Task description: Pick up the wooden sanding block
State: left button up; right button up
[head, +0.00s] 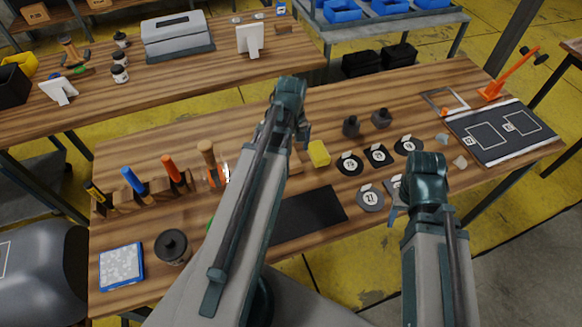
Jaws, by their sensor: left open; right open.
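A tan wooden block (295,163), which looks like the sanding block, lies on the near workbench (375,95). My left forearm covers most of it, and only its right end shows, left of a yellow block (319,153). My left gripper (287,138) is open over the bench, at the far side of the tan block in the picture. Its fingers are partly hidden by my own arm. My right gripper (396,212) is open at the bench's near edge, by the round black discs, and mostly hidden behind its wrist.
Black numbered discs (349,163) and dark knobs (381,118) stand right of the yellow block. A black mat (310,215) lies in front. Upright handled tools (170,168) in a wooden rack stand left. A marked black board (500,132) lies right. The bench's back middle is clear.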

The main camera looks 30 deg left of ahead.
aim_at(292, 159)
pick_arm(q)
jog(key=shift+f, duration=0.35)
notch_tip(292, 159, down, 5)
jog(key=b, duration=0.5)
jog(key=shift+s+d+f, duration=0.1)
jog(key=shift+f, duration=0.05)
jog(key=c, duration=1.5)
jog(key=shift+r, duration=0.2)
notch_tip(292, 159, up, 10)
jog(key=p, duration=1)
